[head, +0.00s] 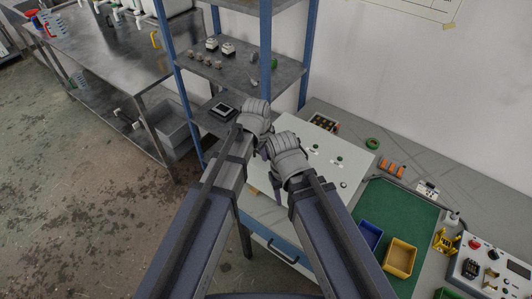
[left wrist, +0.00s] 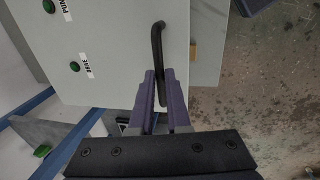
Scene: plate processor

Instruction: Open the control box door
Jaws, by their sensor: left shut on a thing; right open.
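The control box (head: 318,148) is a pale box with green buttons on the table, partly hidden behind my arms in the head view. In the left wrist view its pale door (left wrist: 120,65) carries green buttons and labels, and a black bar handle (left wrist: 157,45) near its right edge. My left gripper (left wrist: 160,88) is shut on the handle, with its purple fingers on either side of it. In the head view my left gripper (head: 256,118) is at the box's left side. My right gripper (head: 288,158) is close beside it, open; its fingertips are hidden. I cannot tell whether the door is ajar.
A metal shelf with blue posts (head: 184,95) stands close behind the box to the left. On the table to the right are a green mat (head: 395,207), a blue bin (head: 369,234), a yellow bin (head: 400,257) and a panel with knobs (head: 492,265). Floor is clear at left.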

